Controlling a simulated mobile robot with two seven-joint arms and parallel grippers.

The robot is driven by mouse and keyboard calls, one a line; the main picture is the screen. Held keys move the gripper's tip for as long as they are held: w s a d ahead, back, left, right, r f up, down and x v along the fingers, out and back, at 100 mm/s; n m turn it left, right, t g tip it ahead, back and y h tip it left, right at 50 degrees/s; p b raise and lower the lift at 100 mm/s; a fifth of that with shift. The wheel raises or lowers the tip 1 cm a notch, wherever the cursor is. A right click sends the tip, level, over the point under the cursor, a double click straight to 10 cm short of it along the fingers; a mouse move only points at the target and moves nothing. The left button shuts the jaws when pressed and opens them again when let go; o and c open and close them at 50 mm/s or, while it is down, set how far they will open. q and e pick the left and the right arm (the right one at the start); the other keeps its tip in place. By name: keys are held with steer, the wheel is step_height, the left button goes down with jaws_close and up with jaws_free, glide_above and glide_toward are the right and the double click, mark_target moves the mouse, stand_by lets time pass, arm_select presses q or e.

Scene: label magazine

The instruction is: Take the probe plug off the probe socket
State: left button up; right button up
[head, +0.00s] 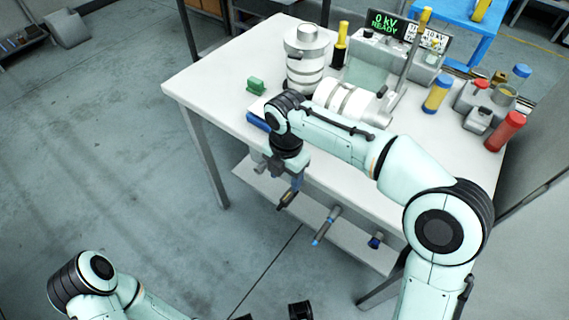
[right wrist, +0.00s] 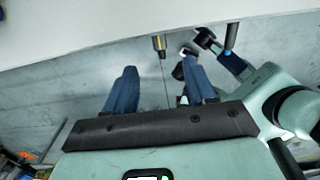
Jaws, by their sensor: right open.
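My right gripper (head: 288,196) hangs at the front edge of the white table, pointing down. In the right wrist view its two blue fingers (right wrist: 160,88) stand apart, with nothing clamped between them. A small yellow and dark fitting (right wrist: 159,43) with a thin line below it shows beyond the gap between the fingers. A grey rod with a blue tip (head: 326,226) and a dark blue-ended piece (head: 375,241) show below the table's front. I cannot tell which of these is the probe plug or the probe socket.
The white table (head: 200,85) carries a green block (head: 255,85), ringed white insulators (head: 304,60), a blue and yellow cylinder (head: 436,94) and a red cylinder (head: 505,131). A lower shelf (head: 262,187) is under it.

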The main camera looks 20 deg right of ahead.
mark_target(285, 198)
step_height(285, 198, down, 10)
steer(key=shift+f+b, duration=0.15)
steer(key=shift+b, duration=0.9)
jaws_close()
steer(key=shift+s+a, duration=0.75)
steer(key=shift+a, duration=0.25)
steer(key=shift+s+a, duration=0.7)
steer(key=shift+a, duration=0.25)
